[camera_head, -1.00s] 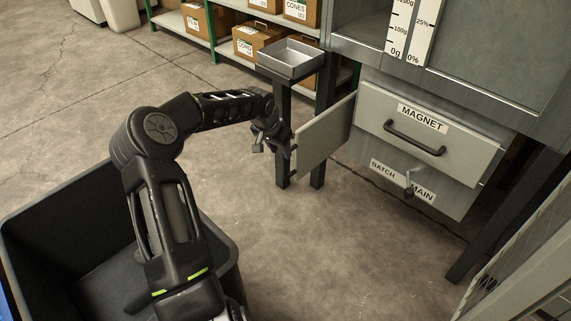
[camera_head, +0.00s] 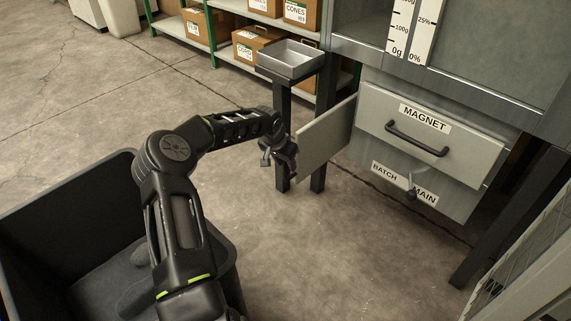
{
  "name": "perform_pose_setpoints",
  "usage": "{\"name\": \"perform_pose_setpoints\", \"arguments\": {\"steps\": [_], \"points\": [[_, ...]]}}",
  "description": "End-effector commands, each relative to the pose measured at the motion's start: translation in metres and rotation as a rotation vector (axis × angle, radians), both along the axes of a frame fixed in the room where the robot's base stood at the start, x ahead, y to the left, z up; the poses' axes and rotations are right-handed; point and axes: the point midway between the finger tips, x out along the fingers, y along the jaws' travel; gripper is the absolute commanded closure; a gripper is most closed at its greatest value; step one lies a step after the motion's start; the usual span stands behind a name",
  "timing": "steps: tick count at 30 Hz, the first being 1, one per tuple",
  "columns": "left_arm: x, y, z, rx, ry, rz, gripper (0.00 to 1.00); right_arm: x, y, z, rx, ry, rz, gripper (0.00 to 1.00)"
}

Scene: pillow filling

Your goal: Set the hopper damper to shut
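The grey hopper stands at the right, and a flat pale plate (camera_head: 325,136) sticks out from its left side at an angle. No label marks which part is the damper. My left gripper (camera_head: 279,161) is at the outer left edge of this plate, close to it. Its fingers are small and dark, so I cannot tell whether they hold the plate's edge. My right gripper is out of view.
A drawer front marked MAGNET (camera_head: 425,119) has a dark handle. A metal tray (camera_head: 291,58) stands on a post behind my gripper. A black bin (camera_head: 60,210) is at lower left. Shelves with cartons (camera_head: 248,45) stand behind. The floor in the middle is clear.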

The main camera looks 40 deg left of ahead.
Motion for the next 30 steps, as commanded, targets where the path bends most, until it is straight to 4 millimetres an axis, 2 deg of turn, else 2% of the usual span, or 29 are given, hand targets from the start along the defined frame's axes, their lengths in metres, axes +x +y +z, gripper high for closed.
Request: {"name": "perform_pose_setpoints", "arguments": {"steps": [3,16,30], "points": [[-0.0001,-0.0001,0.0003,0.0,0.0,0.0,0.66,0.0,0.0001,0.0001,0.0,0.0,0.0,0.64],[-0.0003,-0.0001,0.0002,0.0,0.0,0.0,1.0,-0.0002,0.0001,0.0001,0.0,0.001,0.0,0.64],[-0.0004,0.0002,0.0002,0.0,0.001,0.0,1.0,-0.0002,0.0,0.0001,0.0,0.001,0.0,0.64]]}}
